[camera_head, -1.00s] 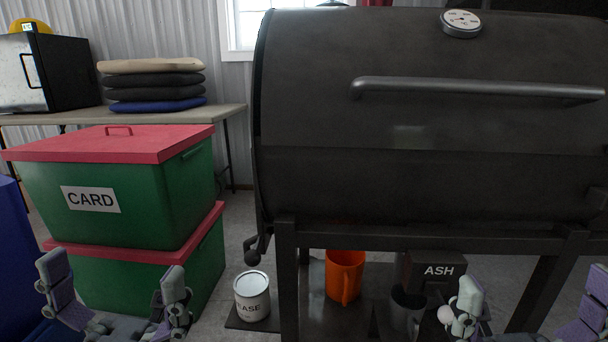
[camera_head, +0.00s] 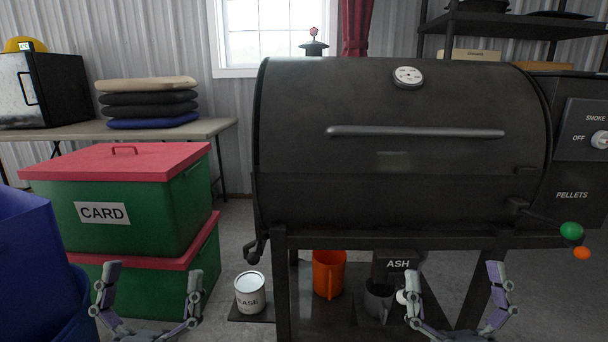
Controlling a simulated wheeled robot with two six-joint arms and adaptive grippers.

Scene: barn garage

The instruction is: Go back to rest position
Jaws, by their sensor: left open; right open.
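My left gripper (camera_head: 152,291) is at the bottom left, open and empty, its two fingers pointing up in front of the lower green bin. My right gripper (camera_head: 458,290) is at the bottom right, open and empty, in front of the grill's legs. The rest of both arms is out of frame below. A large black smoker grill (camera_head: 400,200) stands ahead with its lid down, a long handle (camera_head: 415,132) and a dial (camera_head: 408,77).
Stacked green bins with red lids (camera_head: 130,225) stand at left, beside blue bins (camera_head: 38,245). Cushions (camera_head: 150,104) lie on a back table (camera_head: 205,130).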

